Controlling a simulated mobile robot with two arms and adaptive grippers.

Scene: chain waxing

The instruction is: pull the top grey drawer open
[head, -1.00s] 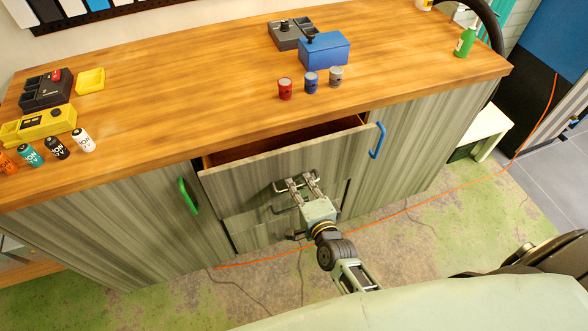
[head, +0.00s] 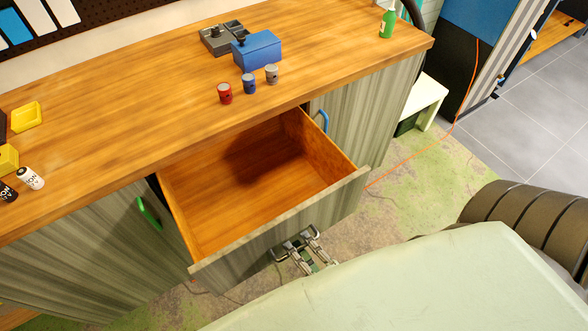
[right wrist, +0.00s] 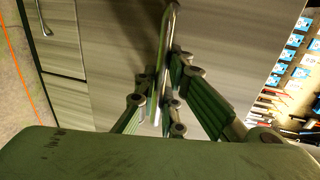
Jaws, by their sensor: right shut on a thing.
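The top grey drawer (head: 290,232) is pulled well out from under the wooden worktop, and its bare wooden inside (head: 245,185) looks empty. My right gripper (head: 298,245) is at the drawer's front, shut on its metal handle (head: 277,246). In the right wrist view the gripper's fingers (right wrist: 165,98) close around the handle bar (right wrist: 165,50). My left gripper is not in view.
On the worktop (head: 130,140) stand red, blue and grey cans (head: 249,84), a blue box (head: 257,51) and a green bottle (head: 387,24). Cabinet doors with a green handle (head: 149,212) and a blue handle (head: 322,120) flank the drawer. An orange cable (head: 420,154) crosses the floor.

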